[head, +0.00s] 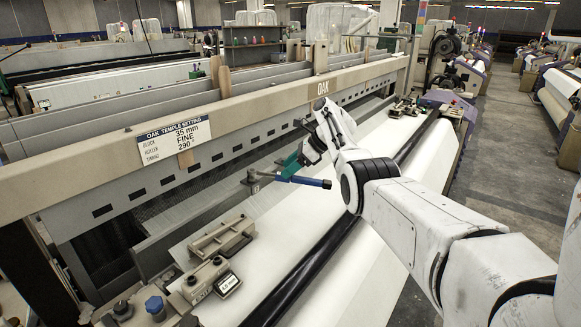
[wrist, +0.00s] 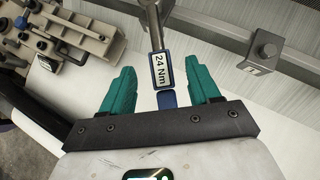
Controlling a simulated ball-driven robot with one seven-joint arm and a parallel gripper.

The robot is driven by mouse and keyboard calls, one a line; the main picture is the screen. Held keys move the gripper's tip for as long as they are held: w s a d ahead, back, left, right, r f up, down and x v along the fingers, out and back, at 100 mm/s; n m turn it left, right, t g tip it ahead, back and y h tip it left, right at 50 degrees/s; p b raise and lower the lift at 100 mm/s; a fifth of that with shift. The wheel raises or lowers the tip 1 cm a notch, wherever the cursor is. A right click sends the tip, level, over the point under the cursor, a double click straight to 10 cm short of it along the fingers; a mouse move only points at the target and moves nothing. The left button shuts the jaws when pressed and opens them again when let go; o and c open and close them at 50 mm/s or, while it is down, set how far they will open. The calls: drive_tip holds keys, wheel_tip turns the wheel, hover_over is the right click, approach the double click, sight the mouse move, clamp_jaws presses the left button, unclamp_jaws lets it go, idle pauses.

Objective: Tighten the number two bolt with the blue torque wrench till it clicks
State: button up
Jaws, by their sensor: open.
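The blue torque wrench (head: 308,182) shows in the head view with its blue handle toward the right, near the loom's upper edge of white cloth. My gripper (head: 293,163) has teal fingers and is open. In the wrist view the gripper (wrist: 166,86) has a finger on each side of the blue handle, with gaps on both sides. A grey bracket with a bolt head (wrist: 268,47) stands at the right of the wrist view. I cannot read any bolt number.
The loom beam (head: 130,150) bears a sign reading 35 mm, FINE, 290°. Beige blocks (head: 222,237) and a small display (head: 227,284) sit on the cloth's near left. A black roller (head: 310,262) runs along the cloth. A grey floor aisle (head: 515,150) is open at right.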

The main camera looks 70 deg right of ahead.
drive_tip(key=b+v, duration=0.1)
drive_tip(key=v, duration=1)
drive_tip(key=shift+s+f, duration=0.1)
drive_tip(key=shift+f, duration=0.05)
